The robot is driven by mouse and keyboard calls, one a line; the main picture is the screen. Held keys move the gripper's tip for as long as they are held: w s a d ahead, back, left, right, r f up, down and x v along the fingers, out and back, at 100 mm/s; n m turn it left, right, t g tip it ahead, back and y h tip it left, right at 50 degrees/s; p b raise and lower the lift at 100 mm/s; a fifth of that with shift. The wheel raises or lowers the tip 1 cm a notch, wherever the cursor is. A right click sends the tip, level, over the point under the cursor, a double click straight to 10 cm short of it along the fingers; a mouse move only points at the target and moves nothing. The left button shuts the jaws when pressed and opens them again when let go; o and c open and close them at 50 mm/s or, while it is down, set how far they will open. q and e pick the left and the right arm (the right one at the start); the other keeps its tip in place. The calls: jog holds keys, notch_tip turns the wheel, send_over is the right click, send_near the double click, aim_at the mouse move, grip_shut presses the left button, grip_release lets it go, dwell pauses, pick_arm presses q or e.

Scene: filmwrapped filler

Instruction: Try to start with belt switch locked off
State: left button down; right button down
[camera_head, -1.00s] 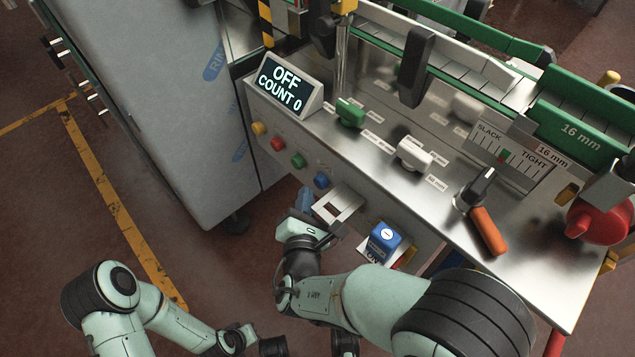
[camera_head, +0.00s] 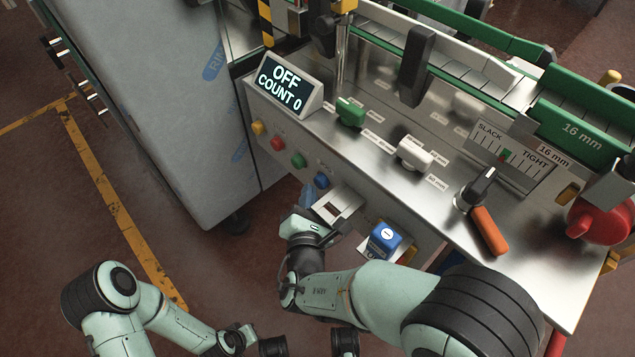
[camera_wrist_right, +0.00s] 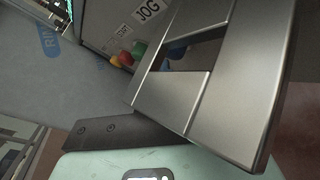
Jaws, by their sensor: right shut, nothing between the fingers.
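The display (camera_head: 284,87) on the panel reads OFF and COUNT 0. On the front face below it are a yellow button (camera_head: 258,128), a red button (camera_head: 278,143), a green button (camera_head: 298,159) and a blue button (camera_head: 321,180). A red rotary knob (camera_head: 600,220) sits at the far right; I cannot tell which control is the belt switch.
On the panel top are a green knob (camera_head: 350,112), a white knob (camera_head: 414,154) and an orange-handled lever (camera_head: 488,230) by a SLACK–TIGHT scale (camera_head: 505,155). A blue block (camera_head: 384,238) sits right of my right gripper. A film-wrapped cabinet (camera_head: 185,100) stands left.

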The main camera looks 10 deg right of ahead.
jog(key=shift+w+d+r, duration=0.2)
jog(key=shift+w+d, duration=0.5)
jog(key=shift+d, duration=0.35)
dwell(1.6)
jog(key=shift+s+a, duration=0.15)
jog(key=shift+a, duration=0.05)
jog(key=shift+s+a+r, duration=0.1)
jog(key=shift+s+a, duration=0.1)
jog(key=shift+a, duration=0.1)
jog(key=shift+s, duration=0.1)
jog(key=shift+s+a, duration=0.9)
jog(key=shift+a, duration=0.2)
jog(key=shift+s+a, duration=0.85)
jog(key=shift+a, duration=0.25)
